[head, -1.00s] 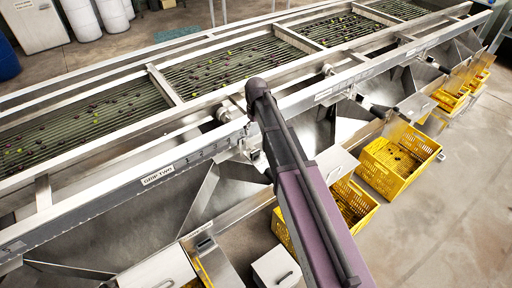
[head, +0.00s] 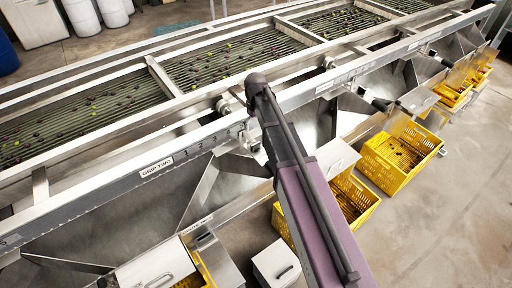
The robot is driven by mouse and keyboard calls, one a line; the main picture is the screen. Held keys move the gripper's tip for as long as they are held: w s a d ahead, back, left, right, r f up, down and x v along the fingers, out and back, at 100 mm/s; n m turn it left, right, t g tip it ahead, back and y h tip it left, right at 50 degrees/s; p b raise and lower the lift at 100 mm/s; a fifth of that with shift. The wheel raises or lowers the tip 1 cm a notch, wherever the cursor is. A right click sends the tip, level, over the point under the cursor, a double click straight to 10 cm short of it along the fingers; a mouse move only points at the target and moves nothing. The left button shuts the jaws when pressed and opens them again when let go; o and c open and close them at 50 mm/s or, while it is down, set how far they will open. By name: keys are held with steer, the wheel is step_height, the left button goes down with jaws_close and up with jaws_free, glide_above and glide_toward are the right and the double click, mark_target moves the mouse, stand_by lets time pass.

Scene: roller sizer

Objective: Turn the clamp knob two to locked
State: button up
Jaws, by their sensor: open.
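A label reading GRIP TWO (head: 157,167) is on the front rail (head: 110,188) of the roller sizer, left of a row of scale marks (head: 208,140). A small grey bracket-like part (head: 246,138) shows at the right end of those marks, close beside my arm. I cannot make out clamp knob two or its setting; my arm covers part of this area. My arm rises from the bottom right to a dark joint above the rail. My gripper is not visible; it seems hidden behind the arm.
Olives lie on the roller bed (head: 215,70). A black handle (head: 379,104) sits under the rail further right. Yellow crates (head: 400,155) stand below steel chutes (head: 140,215). A grey box with a handle (head: 276,262) is near the bottom. Open floor (head: 455,215) is at right.

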mark_target(256, 144)
steer(key=shift+f+b, duration=5.45)
steer(key=shift+f, duration=0.3)
steer(key=c, duration=1.1)
